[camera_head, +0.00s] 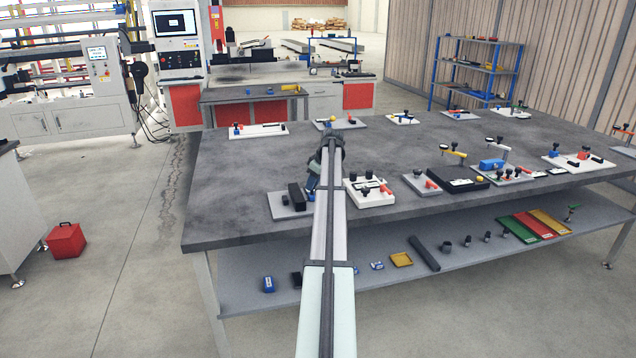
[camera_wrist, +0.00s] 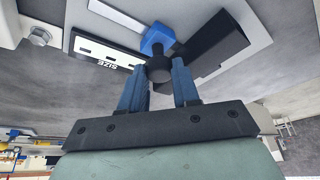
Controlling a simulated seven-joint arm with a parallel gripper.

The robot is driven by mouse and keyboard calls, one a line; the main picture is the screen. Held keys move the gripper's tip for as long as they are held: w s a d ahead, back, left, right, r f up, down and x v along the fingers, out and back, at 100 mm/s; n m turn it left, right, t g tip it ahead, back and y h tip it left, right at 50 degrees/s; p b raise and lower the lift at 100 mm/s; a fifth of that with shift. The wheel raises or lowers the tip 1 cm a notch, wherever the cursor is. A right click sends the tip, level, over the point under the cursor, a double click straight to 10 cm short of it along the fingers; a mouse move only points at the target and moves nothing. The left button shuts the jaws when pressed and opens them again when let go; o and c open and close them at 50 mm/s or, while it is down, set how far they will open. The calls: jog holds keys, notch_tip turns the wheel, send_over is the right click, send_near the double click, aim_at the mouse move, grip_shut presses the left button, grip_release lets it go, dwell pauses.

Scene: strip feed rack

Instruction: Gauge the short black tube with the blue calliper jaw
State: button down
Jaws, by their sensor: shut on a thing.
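In the wrist view my gripper (camera_wrist: 160,84) is shut on the short black tube (camera_wrist: 159,70), whose round end shows between the dark blue fingers. The blue calliper jaw (camera_wrist: 157,39) is just beyond the tube, and the two overlap in the picture. I cannot tell whether they touch. The jaw stands by a white label strip marked SIZE (camera_wrist: 104,54) and a black block (camera_wrist: 212,45) on a light grey plate (camera_wrist: 254,58). In the head view my gripper (camera_head: 313,184) is low over the near left part of the table, by the grey plate (camera_head: 281,210), partly hidden by my arm.
The grey table (camera_head: 240,180) holds several other fixtures. A white board (camera_head: 370,199) with black and red parts stands right of my arm. More gauge stands (camera_head: 492,167) are farther right. The table's middle left is clear. A lower shelf (camera_head: 340,285) carries loose parts.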

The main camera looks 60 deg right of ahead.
jog(key=w+a, duration=0.3)
jog(key=c, duration=0.8)
grip_release()
jog(key=v, duration=1.3)
jog(key=shift+s+r, duration=0.25)
jog(key=shift+r, duration=0.05)
